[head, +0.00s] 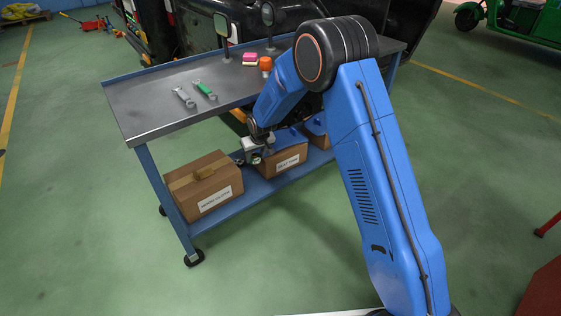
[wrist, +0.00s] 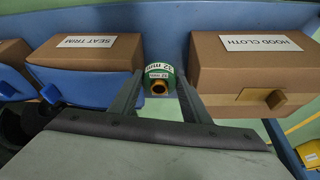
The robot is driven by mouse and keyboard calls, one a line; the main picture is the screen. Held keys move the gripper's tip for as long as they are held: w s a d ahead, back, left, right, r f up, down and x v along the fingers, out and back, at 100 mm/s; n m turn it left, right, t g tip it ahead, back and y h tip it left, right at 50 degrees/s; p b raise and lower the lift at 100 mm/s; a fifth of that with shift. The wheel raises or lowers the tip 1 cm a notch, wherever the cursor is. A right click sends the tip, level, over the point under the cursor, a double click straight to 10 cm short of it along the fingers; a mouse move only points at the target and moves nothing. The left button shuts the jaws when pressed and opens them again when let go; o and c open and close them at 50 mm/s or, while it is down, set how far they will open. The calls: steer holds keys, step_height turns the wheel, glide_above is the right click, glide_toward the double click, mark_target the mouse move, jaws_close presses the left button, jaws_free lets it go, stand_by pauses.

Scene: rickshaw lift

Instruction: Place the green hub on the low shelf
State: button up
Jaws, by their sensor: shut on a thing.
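The green hub (wrist: 159,78) has a brass-coloured centre and a white label reading 32 mm. My gripper (wrist: 160,93) is shut on it, with one finger on each side. In the head view my gripper (head: 255,153) is at the front of the blue workbench, below the top and between two boxes; the hub is hard to make out there. The low shelf (head: 262,188) is the blue lower level of the bench. I cannot tell whether the hub touches the shelf.
A HOOD CLOTH box (wrist: 247,75) and a SEAT TRIM box (wrist: 85,52) flank the hub in the wrist view. The head view shows the left box (head: 203,185) and middle box (head: 283,160) on the shelf. The grey benchtop (head: 150,105) overhangs and carries wrenches (head: 195,93).

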steer(key=shift+a+f, duration=0.3)
steer(key=shift+f, duration=0.05)
step_height(320, 180, down, 17)
steer(key=shift+f, duration=0.1)
stand_by(0.4)
steer(key=o, duration=1.3)
steer(key=shift+f, duration=0.1)
steer(key=v, duration=1.2)
steer(key=shift+s, duration=0.1)
